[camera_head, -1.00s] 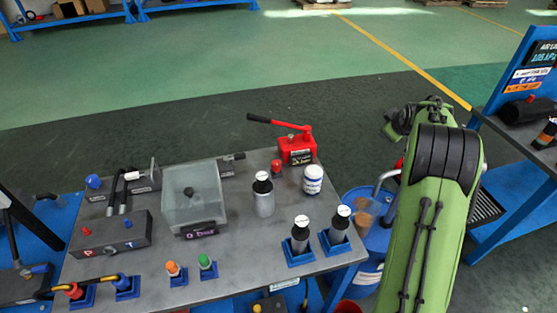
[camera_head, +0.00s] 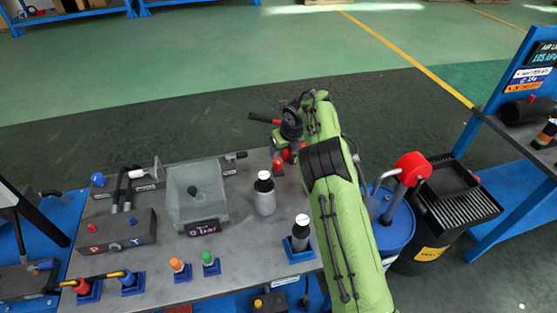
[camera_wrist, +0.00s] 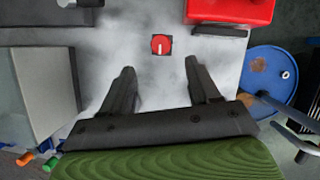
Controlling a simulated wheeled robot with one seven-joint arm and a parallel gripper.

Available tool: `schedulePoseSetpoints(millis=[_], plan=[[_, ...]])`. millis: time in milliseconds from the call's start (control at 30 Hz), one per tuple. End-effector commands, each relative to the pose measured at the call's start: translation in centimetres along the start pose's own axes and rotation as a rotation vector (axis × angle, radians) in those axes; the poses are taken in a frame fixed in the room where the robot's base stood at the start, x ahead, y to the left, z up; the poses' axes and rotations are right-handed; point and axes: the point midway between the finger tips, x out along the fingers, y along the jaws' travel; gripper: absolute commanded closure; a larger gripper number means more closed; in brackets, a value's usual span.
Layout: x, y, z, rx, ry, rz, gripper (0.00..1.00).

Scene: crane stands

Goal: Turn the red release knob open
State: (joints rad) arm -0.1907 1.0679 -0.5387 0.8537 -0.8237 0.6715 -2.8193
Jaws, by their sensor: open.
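The red release knob (camera_wrist: 161,44) shows in the wrist view as a round red cap with a white line, on a dark square base on the grey table. It lies beyond and between my fingertips, apart from them. My gripper (camera_wrist: 159,76) is open and empty, its two dark fingers spread to either side below the knob. In the head view the knob (camera_head: 278,165) sits at the table's far edge, beside my arm. The red hand pump (camera_wrist: 230,10) stands just behind and right of the knob; in the head view my arm mostly hides it.
A clear box (camera_head: 197,208) stands left of the knob, with a grey bottle (camera_head: 264,197) nearer. Blue drum (camera_wrist: 270,75) stands off the table's right edge. The pump's handle (camera_head: 264,118) sticks out leftward.

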Motion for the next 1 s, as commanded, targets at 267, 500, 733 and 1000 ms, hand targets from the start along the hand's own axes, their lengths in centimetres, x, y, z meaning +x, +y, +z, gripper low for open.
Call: schedulePoseSetpoints(millis=[267,500,733,1000], plan=[[6.7,-0.1,-0.1,0.004,-0.001,0.002,0.39],[8.9,-0.1,0.1,0.003,-0.003,0.0,0.39],[8.9,-0.1,0.1,0.004,-0.003,0.0,0.41],[8.9,-0.1,0.1,0.004,-0.003,0.0,0.82]])
